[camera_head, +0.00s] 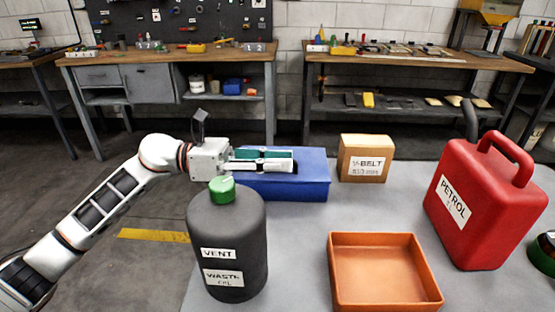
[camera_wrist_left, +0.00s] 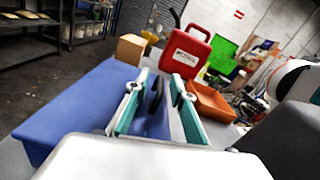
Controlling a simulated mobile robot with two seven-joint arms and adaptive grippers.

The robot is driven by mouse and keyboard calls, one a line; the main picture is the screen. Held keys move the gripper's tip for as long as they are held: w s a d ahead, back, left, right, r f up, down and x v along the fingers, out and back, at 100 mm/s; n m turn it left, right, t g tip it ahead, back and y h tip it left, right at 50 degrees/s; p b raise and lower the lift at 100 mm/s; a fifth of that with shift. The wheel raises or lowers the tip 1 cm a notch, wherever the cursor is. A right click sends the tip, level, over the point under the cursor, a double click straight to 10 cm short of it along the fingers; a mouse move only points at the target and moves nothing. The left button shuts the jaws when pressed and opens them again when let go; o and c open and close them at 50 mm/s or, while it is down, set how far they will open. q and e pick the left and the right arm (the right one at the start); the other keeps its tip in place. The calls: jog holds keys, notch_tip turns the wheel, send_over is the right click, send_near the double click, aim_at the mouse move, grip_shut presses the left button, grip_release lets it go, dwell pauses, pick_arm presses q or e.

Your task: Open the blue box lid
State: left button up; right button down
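The blue box (camera_head: 312,178) stands on the grey table behind the dark bottle, and its lid looks shut. In the left wrist view the blue lid (camera_wrist_left: 75,105) fills the lower left. A dark upright piece (camera_wrist_left: 156,95), perhaps the lid's handle, stands between the fingers. My left gripper (camera_head: 292,160) reaches over the box from the left, with its fingers pointing right, low over the lid. In the wrist view the fingers of this gripper (camera_wrist_left: 160,82) are apart, with gaps beside the dark piece; contact cannot be told. My right gripper is not in view.
A dark waste bottle (camera_head: 228,250) with a green cap stands close in front of the left gripper. A V-belt carton (camera_head: 365,158) stands right of the box. An orange tray (camera_head: 385,238) and a red petrol can (camera_head: 480,205) stand farther right.

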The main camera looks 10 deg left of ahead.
pick_arm(q)
grip_shut()
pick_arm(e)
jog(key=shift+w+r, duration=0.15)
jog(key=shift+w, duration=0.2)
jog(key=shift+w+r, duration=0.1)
